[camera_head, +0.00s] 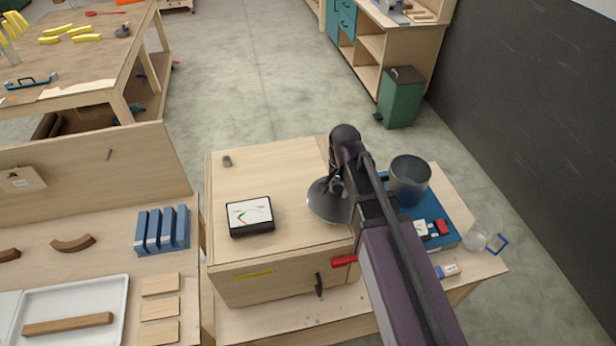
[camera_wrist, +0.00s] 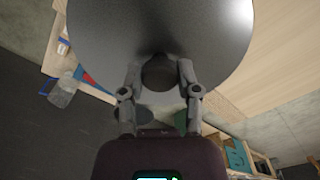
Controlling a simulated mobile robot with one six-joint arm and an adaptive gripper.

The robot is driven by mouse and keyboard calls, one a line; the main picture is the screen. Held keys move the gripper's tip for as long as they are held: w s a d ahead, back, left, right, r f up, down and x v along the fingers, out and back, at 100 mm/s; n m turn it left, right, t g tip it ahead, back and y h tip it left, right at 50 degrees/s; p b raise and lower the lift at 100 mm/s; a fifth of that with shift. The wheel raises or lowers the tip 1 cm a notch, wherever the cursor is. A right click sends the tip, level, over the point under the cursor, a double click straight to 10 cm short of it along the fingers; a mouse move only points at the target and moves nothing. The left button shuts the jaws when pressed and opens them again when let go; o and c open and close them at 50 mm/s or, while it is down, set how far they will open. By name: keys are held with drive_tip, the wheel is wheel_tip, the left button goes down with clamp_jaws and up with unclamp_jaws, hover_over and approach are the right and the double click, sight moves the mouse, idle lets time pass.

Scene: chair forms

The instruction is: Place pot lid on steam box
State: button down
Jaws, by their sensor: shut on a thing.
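The pot lid (camera_head: 320,204) is a grey metal disc with a dark knob. It shows large in the wrist view (camera_wrist: 160,22). My gripper (camera_head: 338,188) is shut on the knob, with one finger on each side of it in the wrist view (camera_wrist: 158,74). The steam box (camera_head: 285,165) is a pale wooden box with a yellow label on its front. The lid is over the right part of its top; I cannot tell whether it touches. My arm hides part of the box's right side.
A gauge (camera_head: 250,215) and a small grey peg (camera_head: 227,161) are on the box top. A metal pot (camera_head: 409,180) stands on a blue unit (camera_head: 450,238) to the right. A glass jar (camera_head: 478,236) is near the right table edge. The middle and back of the box top are clear.

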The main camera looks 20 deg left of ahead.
drive_tip(key=w+a, duration=0.3)
drive_tip(key=a, duration=0.1)
drive_tip(key=w+a+f+b, duration=0.1)
drive_tip(key=w+a, duration=0.1)
drive_tip(key=a, duration=0.2)
drive_tip(key=w+a, duration=0.3)
drive_tip(key=shift+w+a+f, duration=0.15)
drive_tip(key=shift+w+a, duration=0.2)
drive_tip(key=shift+a, duration=0.05)
drive_tip(key=shift+w+a, duration=0.35)
drive_tip(key=shift+a, duration=0.05)
drive_tip(key=shift+w+a+f+b, duration=0.15)
drive_tip(key=shift+f+b, duration=0.15)
drive_tip(key=shift+b, duration=0.2)
drive_tip(key=shift+f+b, duration=1.5)
drive_tip(key=shift+f, duration=0.05)
drive_tip(key=shift+f, duration=0.1)
drive_tip(key=shift+c, duration=1.6)
unclamp_jaws()
